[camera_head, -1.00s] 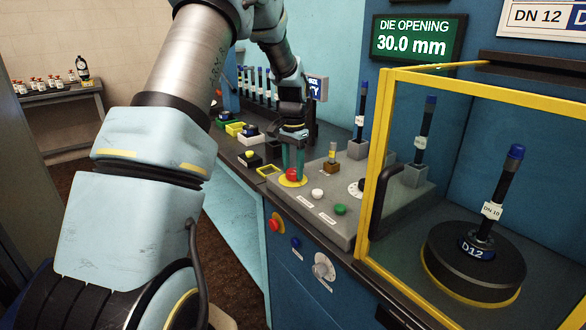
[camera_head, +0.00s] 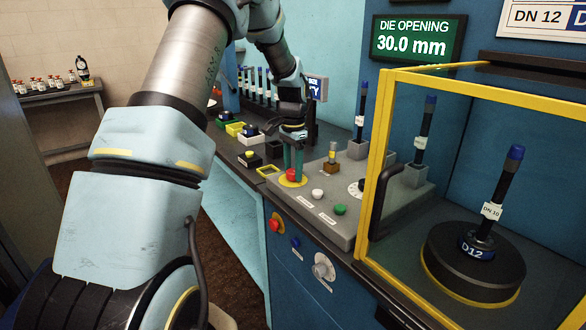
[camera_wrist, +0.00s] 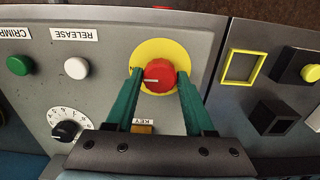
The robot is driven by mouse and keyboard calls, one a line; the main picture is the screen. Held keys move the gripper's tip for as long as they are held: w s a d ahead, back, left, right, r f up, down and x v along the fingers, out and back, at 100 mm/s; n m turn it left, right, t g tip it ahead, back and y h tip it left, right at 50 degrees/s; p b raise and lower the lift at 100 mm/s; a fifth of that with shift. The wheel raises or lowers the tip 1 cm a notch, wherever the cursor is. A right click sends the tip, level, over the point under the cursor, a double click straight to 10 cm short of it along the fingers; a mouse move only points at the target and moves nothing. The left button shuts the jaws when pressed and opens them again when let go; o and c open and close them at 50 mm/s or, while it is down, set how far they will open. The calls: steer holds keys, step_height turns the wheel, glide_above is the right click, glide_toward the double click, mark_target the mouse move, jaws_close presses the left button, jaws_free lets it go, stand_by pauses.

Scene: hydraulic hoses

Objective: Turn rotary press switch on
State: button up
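A red round knob (camera_wrist: 160,75) with a white line across its face sits on a yellow disc (camera_wrist: 170,47) on the grey control panel. The line lies roughly level in the wrist view. My gripper (camera_wrist: 160,82) has its green fingers on both sides of this knob, with no clear gap visible. In the head view my gripper (camera_head: 293,168) points down over the red knob (camera_head: 292,175). A grey rotary knob (camera_head: 323,270) is on the blue cabinet front, and a black numbered dial (camera_wrist: 66,131) is on the panel. I cannot read which is labelled the press switch.
A white button (camera_wrist: 76,68) labelled RELEASE and a green button (camera_wrist: 19,65) are beside the red knob. A brass key switch (camera_head: 332,160) stands behind. A yellow-framed guard (camera_head: 378,140) rises at right. A red button (camera_head: 275,224) is on the cabinet front.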

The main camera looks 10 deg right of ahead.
mark_target(293, 170)
steer(key=o, duration=0.4)
steer(key=shift+r, duration=0.1)
step_height(293, 170, up, 11)
steer(key=shift+f+b, duration=0.2)
steer(key=shift+b, duration=1.05)
steer(key=s+a+f+n, duration=0.2)
steer(key=s+a+n, duration=0.2)
steer(key=s+a, duration=0.3)
steer(key=s+a+f+n+t, duration=0.1)
steer(key=s+a+f+n, duration=0.2)
steer(key=s+a, duration=0.3)
steer(key=s+a+f+n, duration=0.3)
steer(key=s+a+n, duration=0.2)
steer(key=s+a, duration=0.2)
steer(key=shift+s+a+f+t, duration=0.1)
steer(key=shift+s+a+t, duration=0.1)
steer(key=shift+s, duration=0.35)
steer(key=shift+s+a+f+t, duration=0.1)
steer(key=shift+s+a, duration=0.05)
steer(key=shift+s, duration=0.35)
steer(key=shift+c, duration=0.4)
